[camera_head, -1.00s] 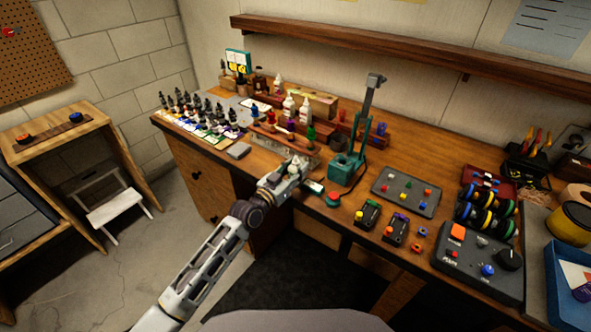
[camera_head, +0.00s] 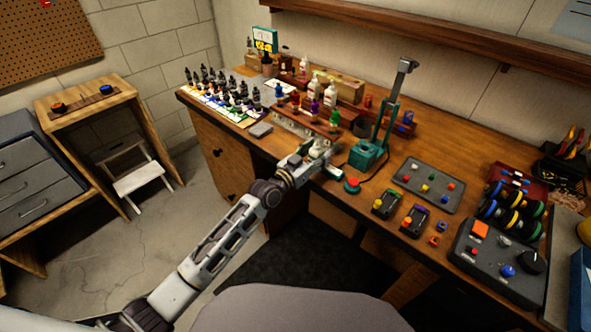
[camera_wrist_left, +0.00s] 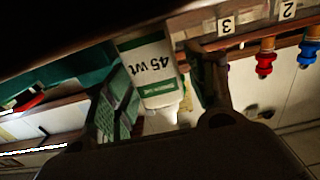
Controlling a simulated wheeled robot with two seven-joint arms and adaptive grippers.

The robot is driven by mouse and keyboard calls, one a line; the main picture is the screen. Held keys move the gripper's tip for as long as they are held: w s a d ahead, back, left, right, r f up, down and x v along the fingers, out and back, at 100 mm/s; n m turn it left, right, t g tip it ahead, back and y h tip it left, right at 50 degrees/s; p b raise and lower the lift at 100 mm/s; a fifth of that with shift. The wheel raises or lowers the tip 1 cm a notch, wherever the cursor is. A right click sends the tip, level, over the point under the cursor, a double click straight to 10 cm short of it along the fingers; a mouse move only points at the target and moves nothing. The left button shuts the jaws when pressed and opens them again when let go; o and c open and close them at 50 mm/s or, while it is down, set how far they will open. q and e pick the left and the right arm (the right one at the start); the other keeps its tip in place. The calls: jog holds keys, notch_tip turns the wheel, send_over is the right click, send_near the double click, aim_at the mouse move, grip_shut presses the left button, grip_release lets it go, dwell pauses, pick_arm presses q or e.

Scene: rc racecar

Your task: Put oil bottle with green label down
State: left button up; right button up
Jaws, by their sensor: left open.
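The oil bottle with the green label (camera_wrist_left: 150,70) is white, with a green band and "45 wt" on it. It fills the gap between my left gripper's fingers in the left wrist view, where the scene appears upside down. My left gripper (camera_head: 318,160) is at the front edge of the workbench (camera_head: 335,185), left of the teal stand. Its jaws are open around the bottle. In the head view the bottle is small and partly hidden by the gripper. Whether its base touches the bench is hard to tell. My right gripper is not in view.
The teal stand (camera_head: 368,154) and a red button (camera_head: 352,186) are just right of the gripper. Several dark bottles (camera_head: 225,85) stand at the back left.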

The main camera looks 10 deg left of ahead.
pick_arm(q)
jog(key=v, duration=1.4)
jog(key=shift+f+b, duration=0.15)
jog(key=shift+b, duration=0.25)
jog(key=shift+w+a, duration=0.1)
